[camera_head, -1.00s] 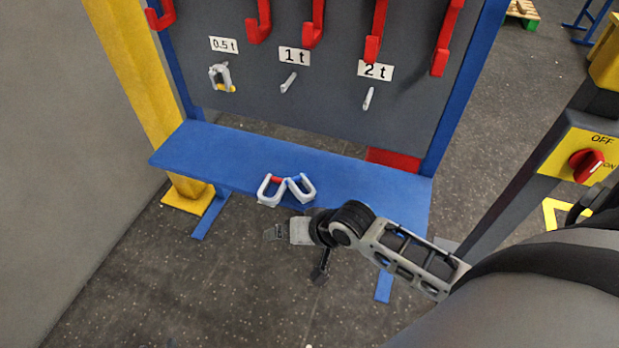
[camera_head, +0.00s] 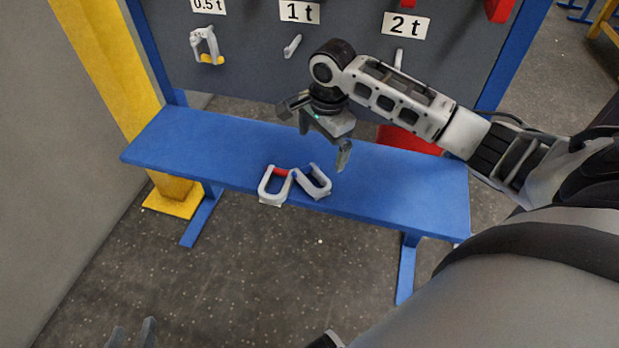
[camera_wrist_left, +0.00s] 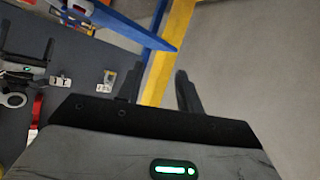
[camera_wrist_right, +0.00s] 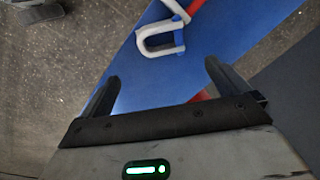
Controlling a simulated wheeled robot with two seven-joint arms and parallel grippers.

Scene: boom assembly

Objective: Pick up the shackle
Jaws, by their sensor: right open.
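Two light grey U-shaped shackles lie close together at the front edge of the blue bench. The red-pin shackle (camera_head: 267,186) is on the left and the blue-pin shackle (camera_head: 321,181) is on the right. A shackle with a yellow pin (camera_head: 197,44) hangs under the 0.5 t sign. My right gripper (camera_head: 324,139) is open and empty above the bench, just behind the two shackles. The right wrist view shows the blue-pin shackle (camera_wrist_right: 146,43) beyond the spread fingers. My left gripper (camera_head: 132,333) is open and empty at the bottom left of the head view, away from the bench.
The blue bench (camera_head: 400,185) has free room on both sides of the shackles. Behind it stands a dark board (camera_head: 250,75) with empty pegs under the 1 t (camera_head: 300,11) and 2 t (camera_head: 406,24) signs. A yellow post (camera_head: 105,70) stands at the left.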

